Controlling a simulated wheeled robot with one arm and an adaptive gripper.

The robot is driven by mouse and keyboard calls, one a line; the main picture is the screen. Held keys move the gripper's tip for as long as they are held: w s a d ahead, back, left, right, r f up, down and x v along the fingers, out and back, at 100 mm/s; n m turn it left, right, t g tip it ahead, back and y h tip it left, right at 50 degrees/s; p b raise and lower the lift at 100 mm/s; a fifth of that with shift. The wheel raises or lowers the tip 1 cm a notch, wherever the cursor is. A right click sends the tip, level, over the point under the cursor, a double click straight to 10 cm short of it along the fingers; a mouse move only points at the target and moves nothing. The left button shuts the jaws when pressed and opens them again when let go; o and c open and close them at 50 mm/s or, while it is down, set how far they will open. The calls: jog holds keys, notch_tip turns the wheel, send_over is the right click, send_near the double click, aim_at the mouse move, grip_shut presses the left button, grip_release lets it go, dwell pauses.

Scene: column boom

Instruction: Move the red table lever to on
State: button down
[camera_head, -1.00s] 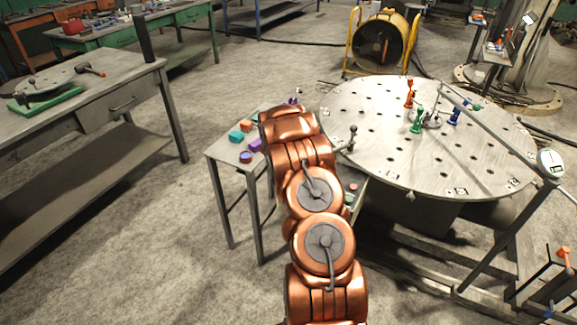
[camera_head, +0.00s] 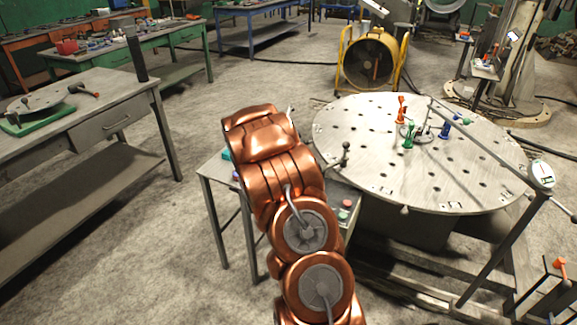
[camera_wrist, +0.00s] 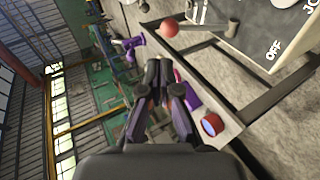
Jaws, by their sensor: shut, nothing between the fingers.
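In the wrist view a red ball knob (camera_wrist: 168,28) sits at the end of a grey lever rod, beside a dark panel (camera_wrist: 262,22) marked OFF. The rod runs right from the knob to a grey post (camera_wrist: 233,28), on the panel's OFF side. My gripper (camera_wrist: 160,68) is shut and empty, below and left of the knob in the picture, apart from it. In the head view my copper arm hides the gripper, and I cannot make out the red knob there.
A small side table (camera_head: 207,168) stands behind my arm. In the wrist view it carries a purple block (camera_wrist: 190,96) and a red cylinder (camera_wrist: 211,124). The round table (camera_head: 380,175) right of my arm holds red, green and blue pieces.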

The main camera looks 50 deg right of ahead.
jog(key=shift+v, duration=1.55)
jog(key=shift+r, duration=0.1)
jog(key=a+r+m+t+y, duration=0.1)
jog(key=a+r+y, duration=0.2)
jog(key=a, duration=0.8)
jog(key=a+r+y, duration=0.2)
jog(key=a+y, duration=0.2)
jog(key=a, duration=0.6)
jog(key=s+a+r+m+g+y, duration=0.1)
jog(key=s+a+r+y, duration=0.1)
jog(key=s+a, duration=0.4)
jog(key=s+a+r+g+y, duration=0.1)
jog(key=s+a+r, duration=0.15)
jog(key=a, duration=0.65)
jog(key=s+a+r+m+g, duration=0.1)
jog(key=s+a+g, duration=0.2)
jog(key=s, duration=1.1)
jog(key=s+a+r+m+g+y, duration=0.1)
jog(key=s+a, duration=0.4)
jog(key=s, duration=0.9)
jog(key=r+g, duration=0.1)
jog(key=g, duration=0.1)
jog(key=shift+s+a+g, duration=0.25)
jog(key=shift+a+g, duration=0.05)
